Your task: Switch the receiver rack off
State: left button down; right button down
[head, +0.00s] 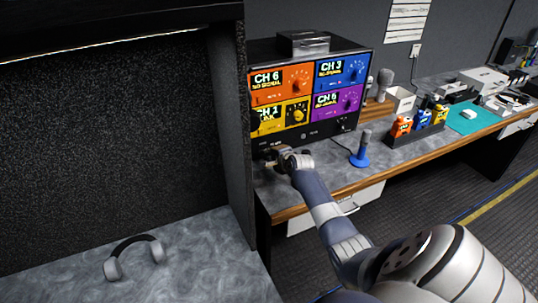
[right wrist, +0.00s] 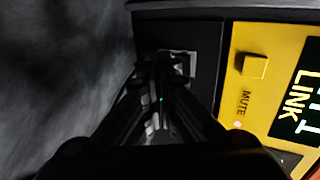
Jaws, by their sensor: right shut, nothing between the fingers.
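The receiver rack (head: 352,139) is a black box with four coloured modules, standing on the desk in the head view. The orange and blue modules read "NO SIGNAL". My right gripper (head: 270,154) is at the rack's lower left front, below the yellow module (head: 283,116). In the right wrist view the gripper (right wrist: 163,75) is shut and empty, its fingertips at a small grey-framed switch (right wrist: 183,58) on the black panel. The fingers partly cover the switch, so its position and any contact are unclear. The yellow module (right wrist: 252,98) there shows "LINK". My left gripper is out of view.
A blue-based microphone (head: 360,152) stands on the desk right of my right arm. A dark holder with colourful packs (head: 402,127) is farther right. A dark partition (head: 232,130) rises close left of the rack. Headphones (head: 150,243) lie on the left surface.

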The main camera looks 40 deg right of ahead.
jog(key=shift+w+f+t+b, duration=0.2)
jog(key=shift+f+t+b, duration=0.2)
jog(key=shift+f+b, duration=0.55)
jog(key=shift+r, duration=0.65)
jog(key=shift+r+p, duration=0.9)
jog(key=shift+p, duration=0.25)
